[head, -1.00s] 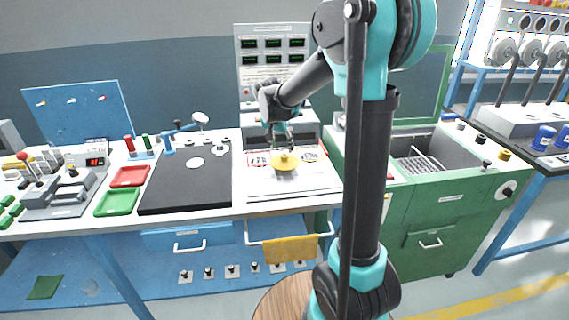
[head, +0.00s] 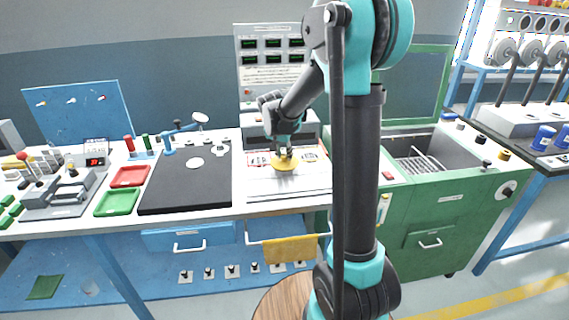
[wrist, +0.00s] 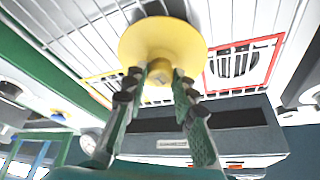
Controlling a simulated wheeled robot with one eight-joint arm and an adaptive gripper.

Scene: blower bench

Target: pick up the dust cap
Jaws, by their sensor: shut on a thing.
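The dust cap (head: 284,164) is a round yellow disc with a small raised knob in its middle. It is at the white panel on the bench, and the wrist view shows its disc (wrist: 142,45) close up. My gripper (head: 284,152) is above it, with the fingers pointing down. In the wrist view my gripper (wrist: 160,74) is shut on the knob, one finger on each side. The fingers hide part of the knob. I cannot tell whether the disc touches the panel.
The white panel (head: 290,189) has red-framed and yellow-framed grilles. A black mat (head: 185,190) and red (head: 129,176) and green (head: 117,202) trays lie to the left. A grey display console (head: 272,60) stands behind, and a green cabinet (head: 428,215) stands to the right.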

